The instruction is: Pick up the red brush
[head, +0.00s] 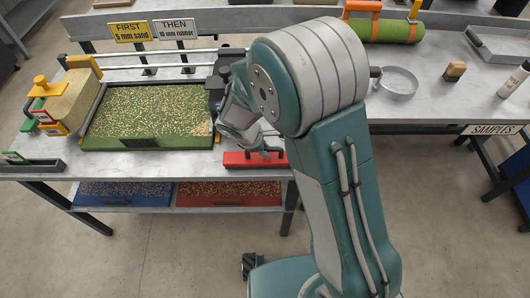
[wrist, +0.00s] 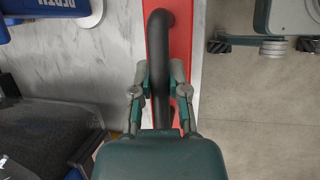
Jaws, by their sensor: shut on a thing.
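The red brush (head: 240,160) lies on the front edge of the grey table, right of the green turf tray. In the wrist view its red body (wrist: 181,40) runs up the picture, with a black handle (wrist: 158,70) bent over it. My gripper (wrist: 160,75) has its two fingers on either side of the black handle, shut on it. In the head view my gripper (head: 262,148) is at the brush's right part, partly hidden by my arm. The brush appears to rest on the table.
A turf tray (head: 150,143) with scattered grains fills the table's left middle. Red (head: 228,203) and blue (head: 120,202) bins sit on the shelf below. A green turf roll (head: 385,31), a round sieve (head: 398,94) and a small block (head: 454,71) stand to the right.

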